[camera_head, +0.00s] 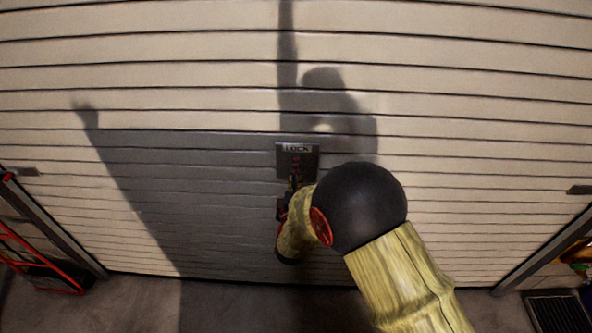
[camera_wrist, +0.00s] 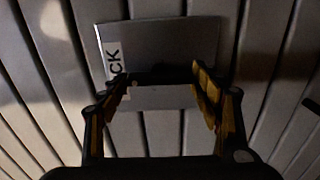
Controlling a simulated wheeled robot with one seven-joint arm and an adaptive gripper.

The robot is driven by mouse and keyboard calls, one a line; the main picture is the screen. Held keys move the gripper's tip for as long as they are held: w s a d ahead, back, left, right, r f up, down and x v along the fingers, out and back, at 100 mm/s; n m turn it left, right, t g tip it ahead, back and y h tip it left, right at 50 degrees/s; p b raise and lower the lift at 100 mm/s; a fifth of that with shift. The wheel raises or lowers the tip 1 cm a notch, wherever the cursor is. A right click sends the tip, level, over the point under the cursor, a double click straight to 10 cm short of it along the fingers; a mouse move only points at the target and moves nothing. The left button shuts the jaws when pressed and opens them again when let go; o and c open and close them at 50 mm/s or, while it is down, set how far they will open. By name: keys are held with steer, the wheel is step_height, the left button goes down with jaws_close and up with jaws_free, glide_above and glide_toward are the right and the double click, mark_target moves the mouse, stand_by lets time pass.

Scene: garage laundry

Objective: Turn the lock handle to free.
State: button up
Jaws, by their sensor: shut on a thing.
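The lock plate (camera_head: 297,148) is a grey metal square with a "LOCK" label, fixed on the slatted garage door. In the wrist view the plate (camera_wrist: 165,40) fills the upper middle, with part of the label showing at its left edge. The lock handle (camera_wrist: 160,78) is a dark bar in front of the plate. My gripper (camera_wrist: 162,86) has its black and yellow fingers at either end of this bar, shut on it. In the head view my gripper (camera_head: 293,185) is at the plate's lower part, and my arm and the dimness hide most of the handle.
The closed garage door (camera_head: 480,80) of pale horizontal slats fills the view, with my arm's shadow on it. A red-framed item (camera_head: 40,265) stands at the left edge. A dark floor grate (camera_head: 557,311) is at the lower right. The floor (camera_head: 130,300) before the door is clear.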

stand_by(0.3)
steer(key=o, duration=1.2)
steer(key=s, duration=1.2)
steer(key=shift+a, duration=0.25)
